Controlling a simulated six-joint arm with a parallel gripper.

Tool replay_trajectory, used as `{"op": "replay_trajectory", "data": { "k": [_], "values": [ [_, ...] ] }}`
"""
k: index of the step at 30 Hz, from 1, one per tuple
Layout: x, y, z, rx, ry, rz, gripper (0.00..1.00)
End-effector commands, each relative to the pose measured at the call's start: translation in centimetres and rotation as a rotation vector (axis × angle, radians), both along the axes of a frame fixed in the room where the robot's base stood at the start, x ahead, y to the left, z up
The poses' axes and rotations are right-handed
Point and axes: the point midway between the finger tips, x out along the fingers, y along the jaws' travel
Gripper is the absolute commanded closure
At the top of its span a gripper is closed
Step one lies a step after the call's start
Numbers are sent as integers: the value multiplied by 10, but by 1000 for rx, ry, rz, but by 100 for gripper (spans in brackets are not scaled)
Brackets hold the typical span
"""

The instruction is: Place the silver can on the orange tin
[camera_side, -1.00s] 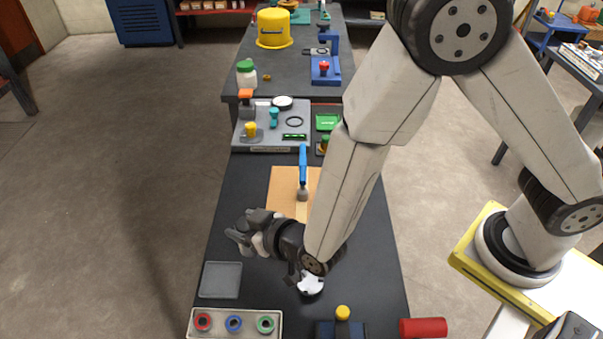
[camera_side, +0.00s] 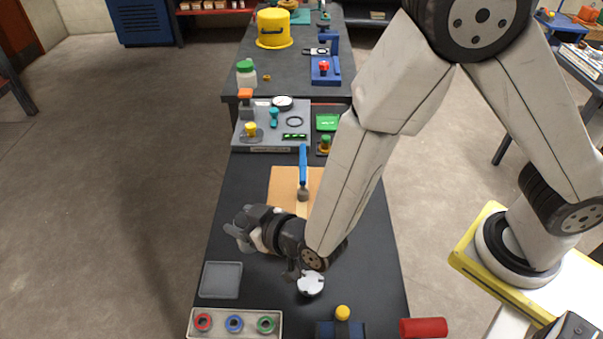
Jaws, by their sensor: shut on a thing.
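My gripper (camera_side: 240,230) is at the left end of my wrist, above the black table. It is turned sideways and seen small. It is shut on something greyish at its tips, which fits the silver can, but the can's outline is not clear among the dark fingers. I cannot make out the orange tin; it may be hidden behind my arm. A pale round disc with dark notches (camera_side: 311,284) shows just below my wrist; I cannot tell what it belongs to.
A grey square plate (camera_side: 221,280) and a tray with coloured rings (camera_side: 196,333) are at the front left. A red cylinder (camera_side: 424,328) lies front right. A blue-handled tool (camera_side: 303,165) lies on a wooden board (camera_side: 283,184). A grey fixture plate (camera_side: 268,135) stands behind.

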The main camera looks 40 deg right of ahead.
Motion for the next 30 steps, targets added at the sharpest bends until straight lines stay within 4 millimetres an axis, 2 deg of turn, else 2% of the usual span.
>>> {"op": "replay_trajectory", "data": {
  "k": [8, 21, 30],
  "values": [
    [0, 0, 32, 4, -3, 0, 99],
    [0, 0, 105, 5, -3, -1, 99],
    [0, 0, 141, 4, -3, 0, 99]
  ]
}}
